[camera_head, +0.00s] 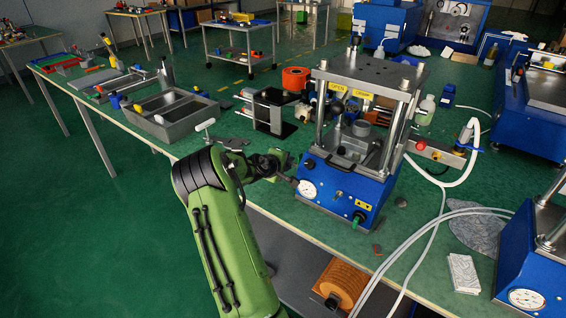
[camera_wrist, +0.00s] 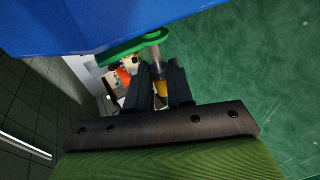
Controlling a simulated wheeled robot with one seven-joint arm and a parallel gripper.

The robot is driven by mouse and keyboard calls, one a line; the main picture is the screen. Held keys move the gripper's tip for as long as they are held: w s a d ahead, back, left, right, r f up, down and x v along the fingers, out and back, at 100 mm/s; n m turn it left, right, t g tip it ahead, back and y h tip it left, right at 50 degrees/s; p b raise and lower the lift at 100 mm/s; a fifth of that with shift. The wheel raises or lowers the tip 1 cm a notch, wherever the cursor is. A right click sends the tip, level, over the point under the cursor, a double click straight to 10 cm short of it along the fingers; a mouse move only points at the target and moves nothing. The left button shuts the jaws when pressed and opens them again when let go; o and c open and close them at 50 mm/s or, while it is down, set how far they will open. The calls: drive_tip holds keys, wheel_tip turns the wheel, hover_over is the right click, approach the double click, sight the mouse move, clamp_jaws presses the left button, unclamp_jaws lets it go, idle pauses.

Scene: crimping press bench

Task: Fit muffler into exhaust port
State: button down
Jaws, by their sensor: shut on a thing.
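My gripper (camera_wrist: 161,76) is shut on the muffler (camera_wrist: 161,89), which shows in the wrist view as a yellow-brass end between the black fingers with a grey cylindrical part beyond it. The grey part points toward the rounded end of a green piece (camera_wrist: 132,49) at the edge of a blue body. I cannot tell whether they touch. In the head view my gripper (camera_head: 286,179) is at the front left corner of the blue press (camera_head: 340,196), left of its gauge. The muffler is too small to make out there, and I cannot see the exhaust port clearly.
A grey divided tray (camera_head: 172,113) and a black stand (camera_head: 272,112) are left of the press on the green bench. A bottle (camera_head: 425,111), white hoses (camera_head: 437,213) and a second blue press (camera_head: 530,262) are on the right.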

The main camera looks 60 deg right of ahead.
drive_tip(key=shift+s, duration=0.2)
drive_tip(key=shift+s+a+b, duration=0.15)
drive_tip(key=shift+s+b, duration=0.05)
drive_tip(key=shift+s, duration=0.5)
drive_tip(key=shift+s+a+b, duration=0.1)
drive_tip(key=shift+s+b, duration=0.05)
drive_tip(key=shift+s, duration=0.55)
idle(1.7)
drive_tip(key=c, duration=0.9)
unclamp_jaws()
drive_tip(key=p+v, duration=0.3)
drive_tip(key=v, duration=1.2)
drive_tip(key=shift+w+a+r, duration=0.1)
drive_tip(key=shift+w+a, duration=0.1)
drive_tip(key=shift+a, duration=0.2)
